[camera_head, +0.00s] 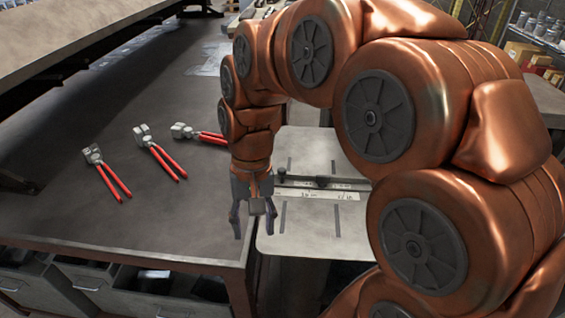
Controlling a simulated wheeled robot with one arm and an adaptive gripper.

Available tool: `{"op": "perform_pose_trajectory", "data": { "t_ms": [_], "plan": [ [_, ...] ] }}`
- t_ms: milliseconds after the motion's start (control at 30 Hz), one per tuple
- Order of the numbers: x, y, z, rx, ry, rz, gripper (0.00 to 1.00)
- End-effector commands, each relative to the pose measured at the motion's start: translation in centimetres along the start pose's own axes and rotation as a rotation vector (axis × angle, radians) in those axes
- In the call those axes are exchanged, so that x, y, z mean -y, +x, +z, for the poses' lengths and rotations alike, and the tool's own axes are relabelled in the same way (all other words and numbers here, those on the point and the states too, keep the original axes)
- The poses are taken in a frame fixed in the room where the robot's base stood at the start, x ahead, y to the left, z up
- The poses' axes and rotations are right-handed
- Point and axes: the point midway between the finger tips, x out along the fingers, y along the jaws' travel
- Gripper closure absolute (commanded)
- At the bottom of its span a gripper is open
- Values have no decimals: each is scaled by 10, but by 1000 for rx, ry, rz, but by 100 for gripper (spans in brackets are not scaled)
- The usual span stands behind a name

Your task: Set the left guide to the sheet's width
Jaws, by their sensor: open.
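My gripper (253,212) hangs fingers down over the front left part of a pale slotted plate (315,240), near the worktable's corner. Its fingers are apart and nothing shows between them. Behind it, a dark bar (345,183) crosses the plate, with a marked scale (318,194) along its front. A small dark knob (282,174) stands at the bar's left end, just right of my wrist, and looks like part of the left guide. A second dark knob (322,182) sits farther right. I cannot make out a separate sheet. My arm hides the plate's right side.
Several red-handled tools lie on the grey worktable (190,215) to the left, including pliers (107,172) and a middle pair (160,153). Drawers (85,280) are below its front edge. A raised surface (75,35) overhangs the upper left. Shelves (540,40) stand at the upper right.

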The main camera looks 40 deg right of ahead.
Motion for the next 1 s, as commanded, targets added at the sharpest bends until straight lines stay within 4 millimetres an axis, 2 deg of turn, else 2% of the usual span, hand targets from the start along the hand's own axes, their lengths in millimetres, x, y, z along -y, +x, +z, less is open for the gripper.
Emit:
{"op": "perform_pose_trajectory", "data": {
  "t_ms": [33, 233, 433, 567, 800, 1000],
  "plan": [
    [1, -8, -15, 9, 49, -16, 48],
    [-4, -32, -72, 27, 247, -82, 48],
    [-24, -47, -130, 56, 462, -142, 48],
    [-45, -54, -166, 76, 608, -178, 48],
    [-96, -57, -224, 110, 875, -235, 48],
    [-128, -54, -248, 130, 1015, -258, 48]
  ]
}}
